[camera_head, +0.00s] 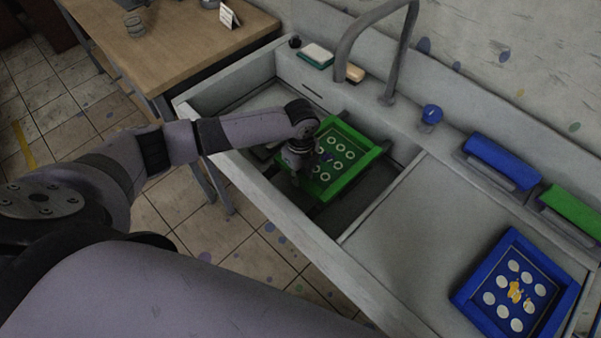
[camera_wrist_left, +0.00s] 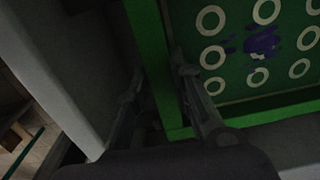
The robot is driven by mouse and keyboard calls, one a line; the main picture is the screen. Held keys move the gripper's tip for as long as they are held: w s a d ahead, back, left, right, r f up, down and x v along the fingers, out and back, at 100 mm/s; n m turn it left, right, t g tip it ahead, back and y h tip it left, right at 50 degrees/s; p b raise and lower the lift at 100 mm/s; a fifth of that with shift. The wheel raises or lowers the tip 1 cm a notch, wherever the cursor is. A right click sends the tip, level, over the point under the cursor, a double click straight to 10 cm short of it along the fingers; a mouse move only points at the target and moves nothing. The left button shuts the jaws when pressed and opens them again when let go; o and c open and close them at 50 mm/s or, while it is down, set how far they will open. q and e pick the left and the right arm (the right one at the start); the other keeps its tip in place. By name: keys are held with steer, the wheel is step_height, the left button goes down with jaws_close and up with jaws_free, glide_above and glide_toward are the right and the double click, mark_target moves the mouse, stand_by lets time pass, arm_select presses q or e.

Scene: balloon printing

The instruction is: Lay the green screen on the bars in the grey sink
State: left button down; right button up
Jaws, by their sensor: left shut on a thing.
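The green screen (camera_head: 352,165) has a raised green frame and pale rings on its panel, with a purple smear. In the head view it is inside the left basin of the grey sink (camera_head: 278,215), slightly tilted. My left gripper (camera_head: 297,170) is shut on the near left side of its frame. In the left wrist view the two fingers of the gripper (camera_wrist_left: 160,95) straddle the green frame bar (camera_wrist_left: 150,50). A dark bar (camera_head: 322,205) shows in the basin under the screen; whether the screen touches it, I cannot tell. My right gripper is not in view.
A blue screen (camera_head: 462,300) with white dots and an orange smear lies on the right drainboard (camera_head: 415,225). A tap (camera_head: 386,85) arches over the basin. A blue squeegee (camera_head: 500,160) and a green one (camera_head: 572,210) lie along the back ledge. A wooden table (camera_head: 185,50) stands at the upper left.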

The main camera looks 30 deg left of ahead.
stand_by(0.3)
arm_select(q)
steer(key=shift+p, duration=0.3)
steer(key=shift+f, duration=0.25)
stand_by(0.5)
steer(key=c, duration=1.3)
jaws_free()
steer(key=shift+c, duration=0.2)
